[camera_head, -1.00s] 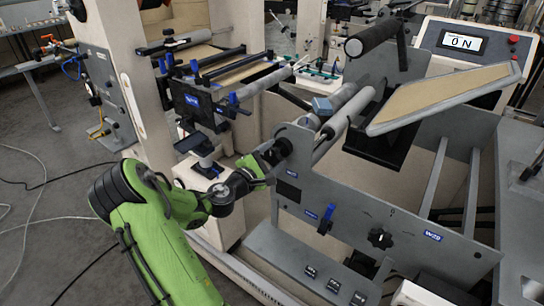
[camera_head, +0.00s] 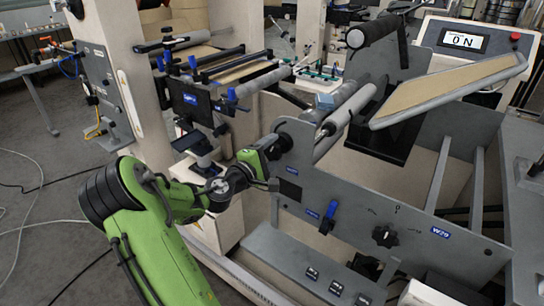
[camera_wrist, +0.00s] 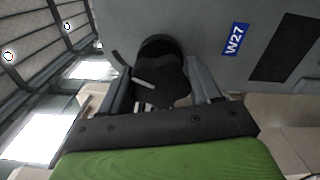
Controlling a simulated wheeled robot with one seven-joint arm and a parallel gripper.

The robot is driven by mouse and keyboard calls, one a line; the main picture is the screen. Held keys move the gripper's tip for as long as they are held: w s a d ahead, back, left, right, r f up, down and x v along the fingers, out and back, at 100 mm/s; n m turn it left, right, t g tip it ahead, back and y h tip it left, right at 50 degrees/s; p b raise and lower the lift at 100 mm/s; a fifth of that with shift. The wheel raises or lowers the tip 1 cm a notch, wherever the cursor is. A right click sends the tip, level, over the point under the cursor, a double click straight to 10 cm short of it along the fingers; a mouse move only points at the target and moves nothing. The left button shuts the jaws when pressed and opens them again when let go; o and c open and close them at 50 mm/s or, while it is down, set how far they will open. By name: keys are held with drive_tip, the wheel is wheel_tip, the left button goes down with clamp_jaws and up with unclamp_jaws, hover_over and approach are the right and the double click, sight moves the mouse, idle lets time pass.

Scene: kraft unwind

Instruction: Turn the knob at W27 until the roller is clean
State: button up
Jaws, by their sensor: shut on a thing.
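The W27 label (camera_wrist: 235,39) is a blue plate on the grey side panel in the wrist view. Beside it is a dark round knob (camera_wrist: 158,74), between the fingers of my gripper (camera_wrist: 162,88). In the head view my gripper (camera_head: 268,160) is at the upper left end of the panel, shut on the knob (camera_head: 276,146), which is partly hidden by it. Two grey rollers (camera_head: 348,112) run back from that end of the panel. I cannot tell how clean their surfaces are.
The side panel (camera_head: 350,205) also carries a blue lever (camera_head: 329,212) and a black knob (camera_head: 385,236) near the W29 label (camera_head: 440,233). A tilted brown-faced board (camera_head: 450,90) stands at the right. A display (camera_head: 463,40) reads "ON". Cables lie on the floor at left.

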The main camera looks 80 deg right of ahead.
drive_tip(key=shift+f+m+b, duration=0.1)
drive_tip(key=shift+m+b, duration=0.2)
drive_tip(key=shift+m, duration=0.1)
drive_tip(key=shift+m+b, duration=2.3)
drive_tip(key=shift+b, duration=0.1)
drive_tip(key=shift+f+m+b, duration=0.1)
drive_tip(key=shift+m+b, duration=0.7)
drive_tip(key=shift+b, duration=0.1)
drive_tip(key=m, duration=0.3)
drive_tip(key=o, duration=1)
drive_tip(key=shift+o, duration=0.2)
drive_tip(key=v, duration=0.7)
drive_tip(key=shift+r, duration=0.2)
